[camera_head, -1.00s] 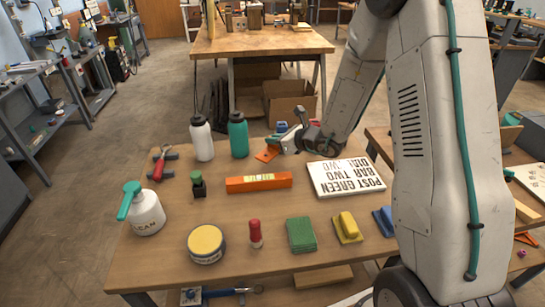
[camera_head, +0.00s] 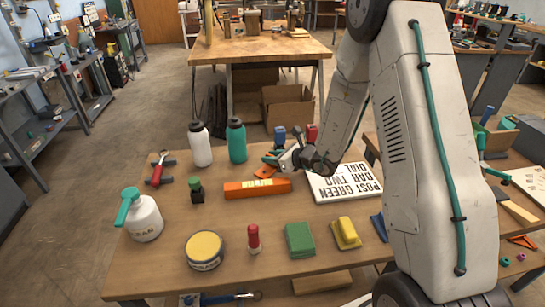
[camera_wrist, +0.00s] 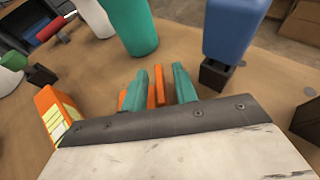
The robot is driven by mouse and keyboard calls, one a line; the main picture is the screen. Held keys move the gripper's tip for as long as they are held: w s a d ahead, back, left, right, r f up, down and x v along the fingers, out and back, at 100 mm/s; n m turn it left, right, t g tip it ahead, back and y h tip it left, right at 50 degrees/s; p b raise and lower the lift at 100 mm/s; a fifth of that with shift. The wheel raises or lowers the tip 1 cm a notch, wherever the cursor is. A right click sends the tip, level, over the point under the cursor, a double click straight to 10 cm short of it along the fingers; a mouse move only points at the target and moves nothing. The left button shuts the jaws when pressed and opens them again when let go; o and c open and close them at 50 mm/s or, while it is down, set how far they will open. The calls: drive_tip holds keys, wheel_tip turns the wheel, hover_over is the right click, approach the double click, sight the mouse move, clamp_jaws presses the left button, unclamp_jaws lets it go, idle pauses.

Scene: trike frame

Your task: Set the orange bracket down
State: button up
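The orange bracket (camera_head: 265,172) is at the back middle of the near wooden table (camera_head: 150,270), at the tip of my gripper (camera_head: 283,159). In the wrist view, one part of the orange bracket (camera_wrist: 158,86) lies between the two teal fingers of my gripper (camera_wrist: 160,88), and a sliver shows left of the left finger. My gripper appears shut on it. The bracket is low, at or just above the table top; I cannot tell if it touches. My gripper hides part of it.
An orange level (camera_head: 257,189) lies in front of the bracket. A teal bottle (camera_head: 236,142) and a white bottle (camera_head: 200,146) stand to its left. A blue-topped item (camera_head: 280,134) stands behind. A lettered board (camera_head: 345,184) lies to the right, partly under my arm.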

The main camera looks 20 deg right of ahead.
drive_tip(key=shift+s+d+r, duration=0.1)
drive_tip(key=shift+r, duration=0.1)
drive_tip(key=v, duration=1.1)
drive_tip(key=shift+s+d, duration=0.1)
drive_tip(key=s+a+r+n+g+y, duration=0.3)
drive_tip(key=s+a+r+n+g, duration=0.6)
drive_tip(key=s+a+r+n, duration=0.65)
drive_tip(key=s+d+r+n+g+h, duration=0.2)
drive_tip(key=s+d+n+h, duration=0.1)
drive_tip(key=s+n, duration=0.5)
drive_tip(key=shift+s+r+n+h, duration=0.2)
drive_tip(key=shift+s+n+h, duration=0.15)
drive_tip(key=shift+s+h, duration=0.55)
drive_tip(key=shift+o, duration=0.4)
drive_tip(key=s+d+r+n+t+h, duration=0.1)
drive_tip(key=s+d+r+n+h, duration=0.1)
drive_tip(key=s+d+n+h, duration=0.2)
drive_tip(key=s+d+h, duration=0.1)
drive_tip(key=s+d, duration=0.1)
drive_tip(key=d, duration=0.1)
drive_tip(key=shift+s+r+n, duration=0.25)
drive_tip(key=shift+s+n, duration=0.15)
drive_tip(key=shift+s+d+h, duration=0.1)
drive_tip(key=shift+d+h, duration=0.05)
drive_tip(key=shift+h, duration=0.15)
